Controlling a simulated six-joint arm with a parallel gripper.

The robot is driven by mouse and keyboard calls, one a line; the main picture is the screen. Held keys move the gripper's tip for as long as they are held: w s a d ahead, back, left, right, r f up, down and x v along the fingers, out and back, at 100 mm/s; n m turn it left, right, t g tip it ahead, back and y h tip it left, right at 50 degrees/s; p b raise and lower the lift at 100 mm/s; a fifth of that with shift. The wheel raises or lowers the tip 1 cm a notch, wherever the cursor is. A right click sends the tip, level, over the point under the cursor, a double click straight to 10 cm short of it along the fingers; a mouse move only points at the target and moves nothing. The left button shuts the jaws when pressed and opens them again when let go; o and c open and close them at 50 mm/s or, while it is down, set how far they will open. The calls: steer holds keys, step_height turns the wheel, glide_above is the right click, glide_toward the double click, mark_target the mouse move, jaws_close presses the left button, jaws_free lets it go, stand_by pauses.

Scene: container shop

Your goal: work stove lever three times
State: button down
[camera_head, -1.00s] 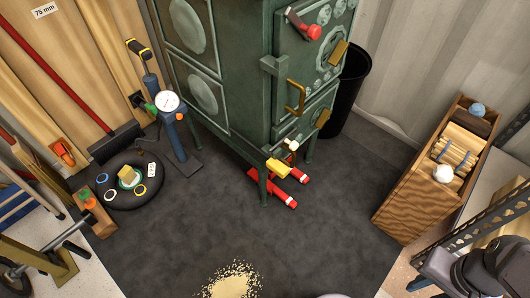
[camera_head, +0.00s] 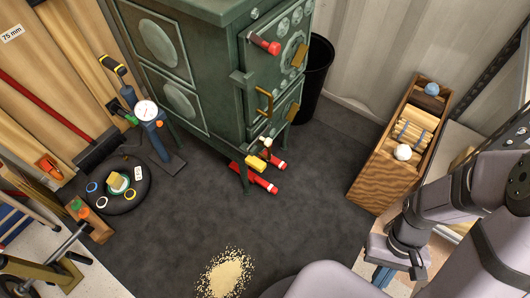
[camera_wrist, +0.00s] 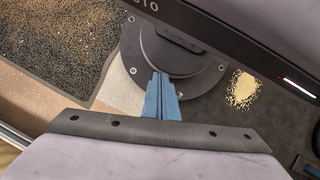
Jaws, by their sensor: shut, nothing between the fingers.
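The green cast-iron stove (camera_head: 228,75) stands on the dark floor at the upper middle of the head view. A red-handled lever (camera_head: 265,43) sticks out near the top of its front. I cannot tell which of these is the lever meant. My gripper (camera_head: 383,276) is at the lower right, far from the stove. Its blue fingers also show in the wrist view (camera_wrist: 161,95), shut and empty.
A black bin (camera_head: 315,78) is behind the stove. Red cylinders (camera_head: 253,178) lie under it.

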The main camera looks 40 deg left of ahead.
steer(key=w+a+f+n+t+y+p, duration=0.1)
steer(key=w+a+f+n+t+y, duration=0.2)
steer(key=w+a+n, duration=0.3)
steer(key=w+a+f+n+t+y+p, duration=0.1)
steer(key=w+a+f+n+t+y, duration=0.3)
steer(key=a, duration=0.3)
steer(key=a+r+n+g+y, duration=0.2)
steer(key=a+r+n+y, duration=0.2)
steer(key=a+r+y, duration=0.6)
steer(key=a+r, duration=0.7)
steer(key=r, duration=0.1)
steer(key=shift+s+r, duration=0.15)
steer(key=shift+s, duration=0.2)
